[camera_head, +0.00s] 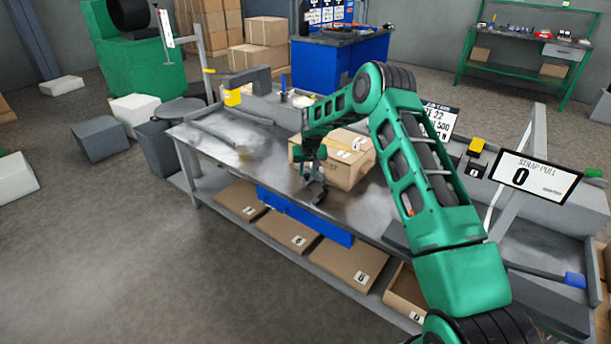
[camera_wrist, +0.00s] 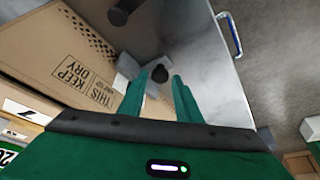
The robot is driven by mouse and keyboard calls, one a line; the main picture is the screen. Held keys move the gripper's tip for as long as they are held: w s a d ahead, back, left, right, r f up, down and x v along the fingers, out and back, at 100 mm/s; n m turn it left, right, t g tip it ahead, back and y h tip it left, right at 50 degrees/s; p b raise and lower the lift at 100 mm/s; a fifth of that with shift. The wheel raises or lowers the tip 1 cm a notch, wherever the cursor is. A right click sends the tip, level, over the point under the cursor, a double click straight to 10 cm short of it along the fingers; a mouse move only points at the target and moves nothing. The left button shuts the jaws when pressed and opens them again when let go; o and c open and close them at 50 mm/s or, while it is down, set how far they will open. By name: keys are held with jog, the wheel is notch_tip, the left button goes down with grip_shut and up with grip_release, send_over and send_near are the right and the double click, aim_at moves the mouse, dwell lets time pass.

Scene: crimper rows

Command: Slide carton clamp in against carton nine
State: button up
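A brown carton (camera_head: 338,165) sits on the grey workbench; I cannot read its number. In the wrist view this carton (camera_wrist: 70,60) fills the left side, with "KEEP DRY" printed on it. The carton clamp (camera_head: 315,190) looks like a grey piece on the bench top in front of the carton. Its black knob (camera_wrist: 158,74) shows between my fingers in the wrist view. My gripper (camera_head: 313,170) points down beside the carton's near left side. Its two green fingers (camera_wrist: 159,80) stand apart on either side of the knob. I cannot tell whether the clamp touches the carton.
A second dark knob (camera_wrist: 122,11) stands farther along the bench. Flat cartons (camera_head: 290,232) lie on the lower shelf. A display reading 0 (camera_head: 535,178) stands at right. The bench's left part (camera_head: 215,140) is mostly clear.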

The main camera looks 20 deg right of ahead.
jog(key=v, duration=0.9)
jog(key=shift+r, duration=0.2)
jog(key=shift+s, duration=0.1)
